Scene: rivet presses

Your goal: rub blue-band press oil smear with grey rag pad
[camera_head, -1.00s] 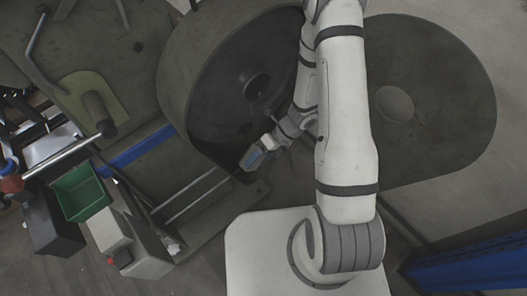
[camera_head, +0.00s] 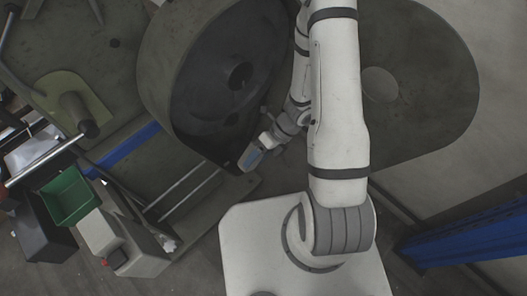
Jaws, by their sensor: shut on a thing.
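The large dark green-grey press (camera_head: 165,70) fills the upper middle, with a round dark recess and a hole in its face. A blue band (camera_head: 128,148) runs low on the machine frame at its left. My gripper (camera_head: 250,158) is at the lower edge of the dark recess, small and partly blurred. It is shut on a small grey pad, hardly told apart from the bluish fingertips. I cannot tell whether the pad touches the press. No oil smear stands out clearly from the dark, stained surface.
A green bin (camera_head: 69,196), a black bin (camera_head: 40,232) and a grey box with a red button (camera_head: 135,250) stand at lower left. A metal lever (camera_head: 45,155) juts out above them. A blue beam (camera_head: 465,235) lies at lower right.

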